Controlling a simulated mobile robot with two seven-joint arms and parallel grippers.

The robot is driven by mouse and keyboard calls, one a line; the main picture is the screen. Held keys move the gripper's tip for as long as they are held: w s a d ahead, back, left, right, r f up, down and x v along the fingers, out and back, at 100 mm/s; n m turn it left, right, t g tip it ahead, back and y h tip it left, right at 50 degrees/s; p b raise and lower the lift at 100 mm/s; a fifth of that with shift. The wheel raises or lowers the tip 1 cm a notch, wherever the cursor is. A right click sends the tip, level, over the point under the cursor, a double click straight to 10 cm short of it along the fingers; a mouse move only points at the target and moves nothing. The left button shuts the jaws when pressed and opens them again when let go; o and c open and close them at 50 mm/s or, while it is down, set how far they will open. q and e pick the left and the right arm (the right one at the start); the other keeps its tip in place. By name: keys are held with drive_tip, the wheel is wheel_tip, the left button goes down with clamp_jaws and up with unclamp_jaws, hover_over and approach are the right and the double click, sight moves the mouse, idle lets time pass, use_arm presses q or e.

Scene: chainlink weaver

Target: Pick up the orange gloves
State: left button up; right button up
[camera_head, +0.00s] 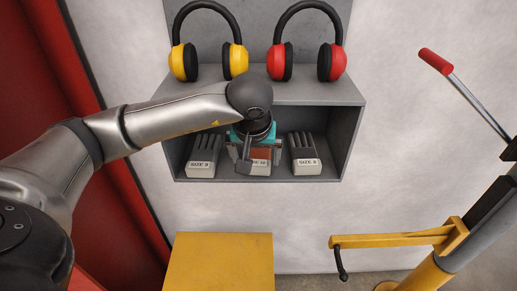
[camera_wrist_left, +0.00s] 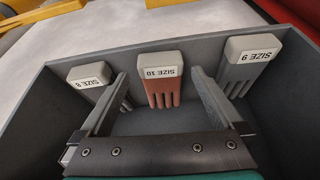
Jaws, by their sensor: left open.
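The orange gloves (camera_wrist_left: 160,93), labelled SIZE 10, stand in the middle of the grey shelf box; in the head view they (camera_head: 262,154) are partly hidden behind my left gripper (camera_head: 256,158). In the left wrist view my left gripper (camera_wrist_left: 160,78) is open, with one finger on each side of the orange gloves. The fingers show a gap to the gloves on both sides, and nothing is held. How deep the fingertips reach beside the gloves is hard to tell. My right gripper is in neither view.
Grey gloves labelled SIZE 9 (camera_head: 201,168) and SIZE 8 (camera_head: 305,164) stand on either side in the grey shelf (camera_head: 352,130). Yellow (camera_head: 236,60) and red earmuffs (camera_head: 337,62) sit on top. A yellow box (camera_head: 220,262) and a yellow-armed stand (camera_head: 390,240) are below.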

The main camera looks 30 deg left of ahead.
sight(256, 162)
use_arm(q)
drive_tip(key=shift+w+a, duration=0.15)
drive_tip(key=shift+w, duration=0.15)
drive_tip(key=x, duration=0.5)
drive_tip(key=shift+w, duration=0.15)
drive_tip(key=shift+c, duration=0.2)
drive_tip(key=shift+a, duration=0.1)
drive_tip(key=c, duration=1.1)
drive_tip(key=shift+r, duration=0.1)
drive_tip(key=shift+c, duration=0.2)
